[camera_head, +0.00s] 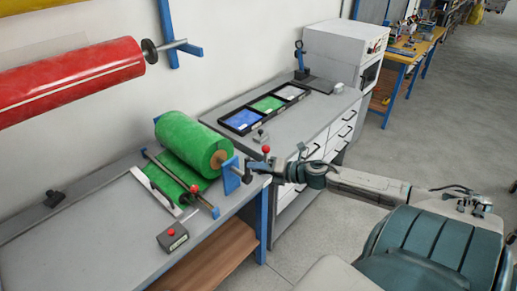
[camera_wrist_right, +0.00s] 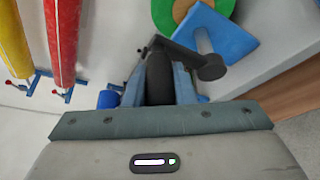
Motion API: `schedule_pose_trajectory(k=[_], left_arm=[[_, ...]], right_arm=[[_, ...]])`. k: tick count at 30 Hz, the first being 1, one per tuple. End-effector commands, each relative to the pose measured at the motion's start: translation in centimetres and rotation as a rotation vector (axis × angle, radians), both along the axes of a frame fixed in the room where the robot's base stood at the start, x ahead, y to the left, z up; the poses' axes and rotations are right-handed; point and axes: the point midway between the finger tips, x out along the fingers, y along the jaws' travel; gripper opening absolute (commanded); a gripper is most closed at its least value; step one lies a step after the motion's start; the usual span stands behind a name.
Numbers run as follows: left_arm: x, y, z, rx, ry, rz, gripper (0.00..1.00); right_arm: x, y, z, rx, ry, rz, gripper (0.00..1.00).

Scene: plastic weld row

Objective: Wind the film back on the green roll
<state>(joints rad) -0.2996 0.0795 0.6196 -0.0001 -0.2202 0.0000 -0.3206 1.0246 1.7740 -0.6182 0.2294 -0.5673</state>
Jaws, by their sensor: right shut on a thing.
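The green roll (camera_head: 190,138) lies on its blue stand (camera_head: 231,177) at the back of the grey bench. A length of green film (camera_head: 172,180) runs from it, flat on the bench top, under a thin bar. A dark crank (camera_head: 248,172) sticks out at the stand's right side. My right gripper (camera_head: 268,168) is at this crank. In the right wrist view, its fingers (camera_wrist_right: 159,84) are shut around the black crank grip (camera_wrist_right: 159,75), with the crank arm (camera_wrist_right: 196,62) leading right to the blue stand. The green roll's end (camera_wrist_right: 190,10) shows behind. My left gripper is not in view.
A red roll (camera_head: 70,80) hangs on the wall at the left. A control box with a red button (camera_head: 173,236) stands on the bench's front part. Beyond is a drawer cabinet with a black tray (camera_head: 240,122). The floor (camera_head: 415,140) at the right is clear.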

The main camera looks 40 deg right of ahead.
Motion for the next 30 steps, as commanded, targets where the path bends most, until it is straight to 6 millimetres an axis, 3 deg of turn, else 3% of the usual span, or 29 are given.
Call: schedule_pose_trajectory(k=[8,9,12,23,30], left_arm=[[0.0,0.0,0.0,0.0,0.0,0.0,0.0],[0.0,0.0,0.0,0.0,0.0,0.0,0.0],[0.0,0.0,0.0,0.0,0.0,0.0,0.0],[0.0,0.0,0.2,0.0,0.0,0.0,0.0],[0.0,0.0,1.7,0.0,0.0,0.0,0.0]], right_arm=[[0.0,0.2,0.1,0.002,-0.001,0.005,0.0],[0.0,0.2,0.1,0.002,-0.001,0.005,0.25],[0.0,0.2,0.0,0.001,-0.001,0.003,0.45],[-0.1,0.0,0.1,0.0,0.001,0.002,0.45],[-1.2,-0.4,0.5,0.001,0.006,0.004,0.45]])
